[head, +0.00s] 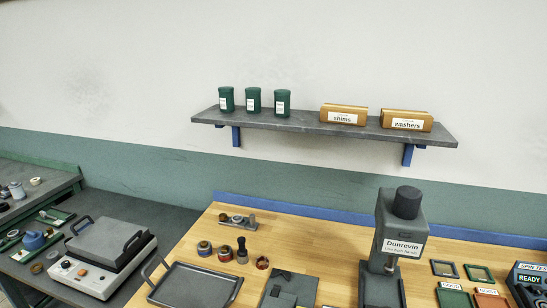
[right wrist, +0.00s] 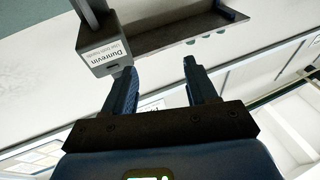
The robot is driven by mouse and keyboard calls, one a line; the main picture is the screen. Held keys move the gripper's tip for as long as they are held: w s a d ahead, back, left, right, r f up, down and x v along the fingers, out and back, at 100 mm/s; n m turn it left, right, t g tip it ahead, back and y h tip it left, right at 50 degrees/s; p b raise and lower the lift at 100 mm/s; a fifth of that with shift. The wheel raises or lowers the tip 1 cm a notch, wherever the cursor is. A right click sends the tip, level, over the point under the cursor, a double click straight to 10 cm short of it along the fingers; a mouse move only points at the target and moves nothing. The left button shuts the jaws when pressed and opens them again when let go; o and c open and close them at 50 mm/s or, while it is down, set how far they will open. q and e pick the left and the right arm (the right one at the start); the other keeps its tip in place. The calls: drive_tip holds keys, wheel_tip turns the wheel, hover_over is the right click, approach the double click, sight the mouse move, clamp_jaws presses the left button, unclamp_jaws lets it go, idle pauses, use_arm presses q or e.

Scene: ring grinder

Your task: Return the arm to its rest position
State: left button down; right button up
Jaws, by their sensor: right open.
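My right gripper (right wrist: 162,88) shows in the right wrist view with its two dark fingers apart and nothing between them. Beyond its fingertips, the grey Dunrevin machine (right wrist: 103,50) and the underside of the shelf (right wrist: 165,32) appear tilted. The gripper looks apart from both. Neither of my grippers shows in the head view. My left gripper is in no view.
In the head view, the Dunrevin machine (head: 401,245) stands on the wooden bench (head: 318,250). A wall shelf (head: 320,125) holds green canisters and two boxes. A dark tray (head: 195,285), several small ring parts (head: 262,263) and a hinged press-like device (head: 104,257) are at the left.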

drive_tip(key=s+f+g+b, duration=0.1)
drive_tip(key=s+f, duration=0.3)
drive_tip(key=s, duration=0.5)
drive_tip(key=s+f+g+b, duration=0.1)
drive_tip(key=s+f+b, duration=0.1)
drive_tip(key=s, duration=0.6)
drive_tip(key=shift+s+d+f+g, duration=0.4)
drive_tip(key=shift+d+f, duration=0.05)
drive_tip(key=shift+f, duration=0.45)
